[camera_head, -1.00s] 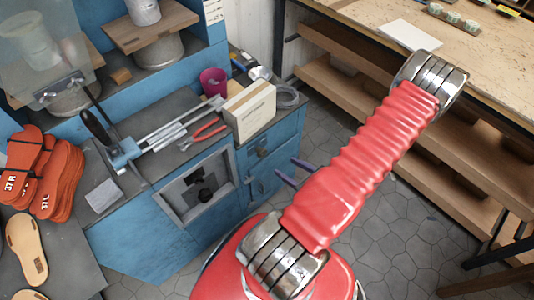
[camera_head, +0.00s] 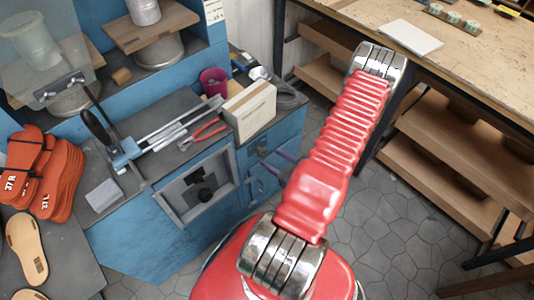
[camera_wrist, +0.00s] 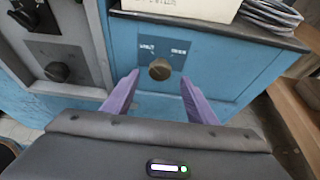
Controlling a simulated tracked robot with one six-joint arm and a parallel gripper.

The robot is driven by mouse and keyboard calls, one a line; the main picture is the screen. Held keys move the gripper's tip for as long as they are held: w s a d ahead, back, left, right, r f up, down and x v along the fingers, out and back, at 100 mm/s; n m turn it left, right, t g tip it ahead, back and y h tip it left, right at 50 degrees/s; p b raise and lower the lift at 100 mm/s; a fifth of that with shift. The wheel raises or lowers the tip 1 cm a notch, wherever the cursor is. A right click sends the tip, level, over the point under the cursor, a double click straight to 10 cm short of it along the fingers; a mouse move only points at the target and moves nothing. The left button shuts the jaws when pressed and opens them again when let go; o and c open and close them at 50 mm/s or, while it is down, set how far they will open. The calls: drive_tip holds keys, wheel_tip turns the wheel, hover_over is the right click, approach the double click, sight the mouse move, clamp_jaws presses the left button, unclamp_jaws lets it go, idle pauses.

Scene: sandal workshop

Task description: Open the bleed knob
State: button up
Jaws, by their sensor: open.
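A round brass-brown knob (camera_wrist: 159,69) sits on a dark blue plate on the blue cabinet front. Small blurred white lettering stands on the plate at both sides above it. I take it for the bleed knob. In the head view the knob (camera_head: 262,151) is small, on the cabinet front below the cardboard box. My gripper (camera_wrist: 159,77) is open, its two purple fingers pointing at the cabinet with the knob between their tips in the picture. I cannot tell how far the tips are from it. In the head view my gripper (camera_head: 273,161) is partly hidden by my red arm.
A grey framed panel (camera_wrist: 103,60) with dark knobs (camera_wrist: 57,71) is left of the brass knob. A cardboard box (camera_head: 249,111) and coiled cable (camera_head: 287,97) lie on the worktop above. A wooden shelf bench (camera_head: 440,150) stands right; the stone floor (camera_head: 375,225) between is clear.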

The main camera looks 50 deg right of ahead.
sight(264, 153)
drive_tip(key=shift+x, duration=2.55)
drive_tip(key=shift+c, duration=0.7)
